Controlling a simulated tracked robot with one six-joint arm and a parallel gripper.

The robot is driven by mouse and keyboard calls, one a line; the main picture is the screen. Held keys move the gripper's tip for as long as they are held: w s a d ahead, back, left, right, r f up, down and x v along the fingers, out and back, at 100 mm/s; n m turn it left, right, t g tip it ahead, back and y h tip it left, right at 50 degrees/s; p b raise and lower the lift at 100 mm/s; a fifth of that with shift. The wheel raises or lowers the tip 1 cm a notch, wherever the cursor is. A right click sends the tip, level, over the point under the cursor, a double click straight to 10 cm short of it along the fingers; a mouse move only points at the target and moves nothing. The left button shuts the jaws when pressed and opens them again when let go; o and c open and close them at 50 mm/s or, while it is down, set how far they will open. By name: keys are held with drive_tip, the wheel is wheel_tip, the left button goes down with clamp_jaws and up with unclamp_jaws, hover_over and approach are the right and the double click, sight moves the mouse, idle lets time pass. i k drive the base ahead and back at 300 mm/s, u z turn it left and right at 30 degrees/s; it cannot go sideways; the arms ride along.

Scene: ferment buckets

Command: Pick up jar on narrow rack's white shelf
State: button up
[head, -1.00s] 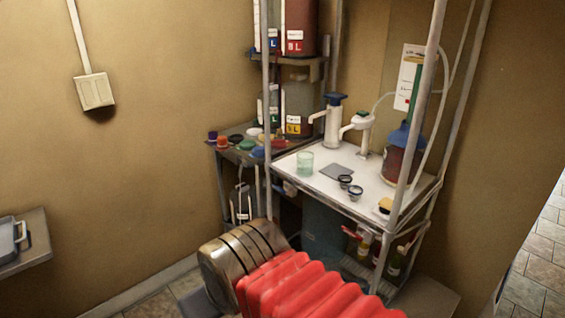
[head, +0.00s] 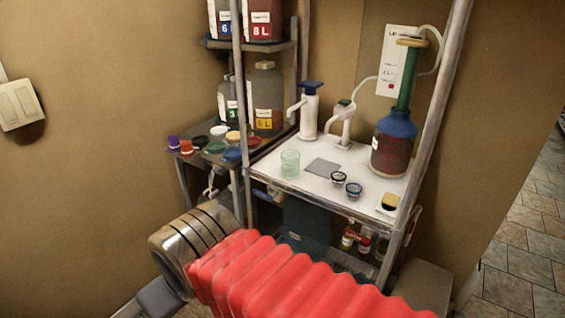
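A small pale green, clear glass jar (head: 290,163) stands upright on the white shelf (head: 375,199) of the narrow rack, near its left front edge. It looks empty. My red ribbed arm and its metal collar cross the bottom of the head view, in front of and below the shelf. The fingers of my gripper do not show, so I cannot see whether they are open or shut. Nothing of mine touches the jar.
Beside the jar lie a grey square pad (head: 322,167) and two small dark-rimmed cups (head: 346,184). Two white pump dispensers (head: 309,112) and a blue-topped bottle (head: 394,145) stand behind. Metal posts (head: 240,100) flank the shelf. Colored lids (head: 215,147) lie on the left shelf.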

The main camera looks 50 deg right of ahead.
sight(290, 164)
drive_tip(key=z, duration=0.5)
drive_tip(key=i, duration=1.1)
drive_tip(key=z, duration=0.35)
